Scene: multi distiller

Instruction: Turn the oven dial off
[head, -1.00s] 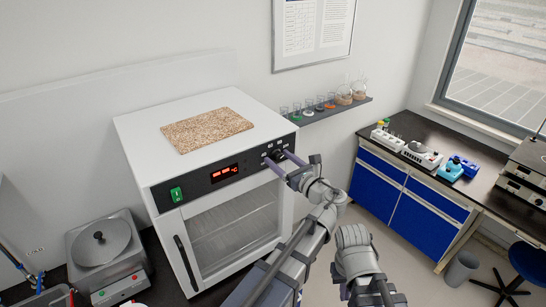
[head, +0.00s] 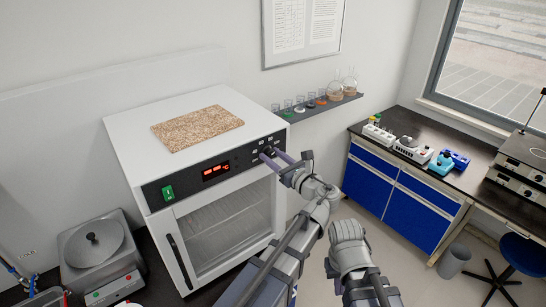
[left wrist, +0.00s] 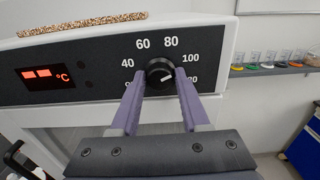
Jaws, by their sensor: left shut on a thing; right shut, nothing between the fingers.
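The white oven (head: 130,150) stands at the left of the head view with a dark control panel (head: 222,170). Its black dial (left wrist: 160,74) shows in the left wrist view, ringed by white numbers from 40 up to 100 and others partly hidden. The dial's white mark points right, roughly between 100 and the number below it. My left gripper (head: 266,155) is shut on the dial; in the left wrist view its purple fingers (left wrist: 158,88) hold it from both sides. The right gripper is not in view; part of my right arm shows at the bottom.
The red display (left wrist: 47,76) is lit. A green switch (head: 168,192) is at the panel's left. A speckled board (head: 197,128) lies on the oven. A shelf of glassware (head: 325,108) is on the wall. A steel bath (head: 98,250) stands left of the oven.

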